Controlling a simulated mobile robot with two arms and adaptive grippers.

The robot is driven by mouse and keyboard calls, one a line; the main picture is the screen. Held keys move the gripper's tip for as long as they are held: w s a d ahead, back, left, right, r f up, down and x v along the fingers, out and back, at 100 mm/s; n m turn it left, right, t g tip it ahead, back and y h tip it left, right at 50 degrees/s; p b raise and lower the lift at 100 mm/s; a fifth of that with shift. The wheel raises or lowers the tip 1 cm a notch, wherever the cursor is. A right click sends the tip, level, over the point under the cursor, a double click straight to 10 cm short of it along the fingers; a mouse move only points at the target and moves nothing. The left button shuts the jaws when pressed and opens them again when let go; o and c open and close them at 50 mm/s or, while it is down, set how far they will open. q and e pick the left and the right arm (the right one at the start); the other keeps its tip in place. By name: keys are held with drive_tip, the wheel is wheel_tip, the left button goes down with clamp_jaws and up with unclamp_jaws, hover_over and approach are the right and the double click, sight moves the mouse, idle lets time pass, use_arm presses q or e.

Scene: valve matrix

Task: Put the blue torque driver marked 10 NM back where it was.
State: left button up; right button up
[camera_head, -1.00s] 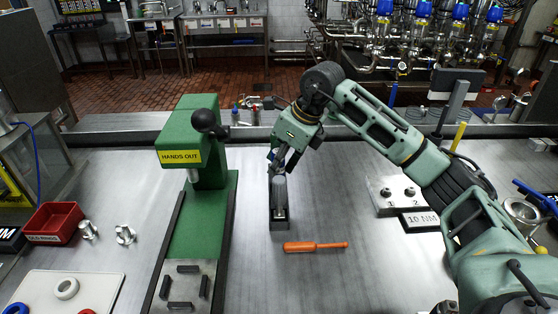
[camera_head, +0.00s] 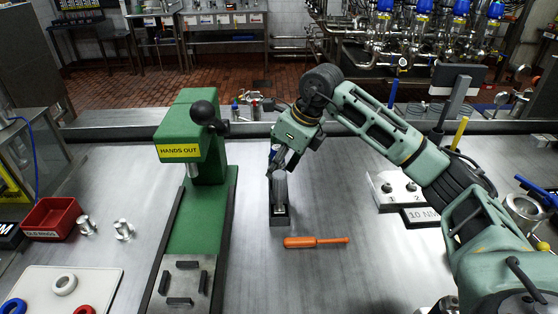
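A plate reading 10 NM (camera_head: 422,217) lies at the right. A blue stick (camera_head: 393,92) stands at the back, and a blue handle (camera_head: 535,190) lies at the right edge. No marking is readable on either. My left gripper is not in view.
An orange driver (camera_head: 302,242) lies in front of the dark block. A green press (camera_head: 195,140) marked HANDS OUT stands left. A red bin (camera_head: 52,218), metal fittings and a white board (camera_head: 100,284) with rings are further left. The front middle is clear.

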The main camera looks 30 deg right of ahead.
drive_tip(key=shift+s+r, duration=0.1)
drive_tip(key=shift+r, duration=0.2)
drive_tip(key=shift+r+p, duration=0.35)
drive_tip(key=shift+r, duration=0.1)
drive_tip(key=b+v, duration=0.1)
drive_tip(key=v, duration=1.1)
drive_tip(key=shift+r, duration=0.15)
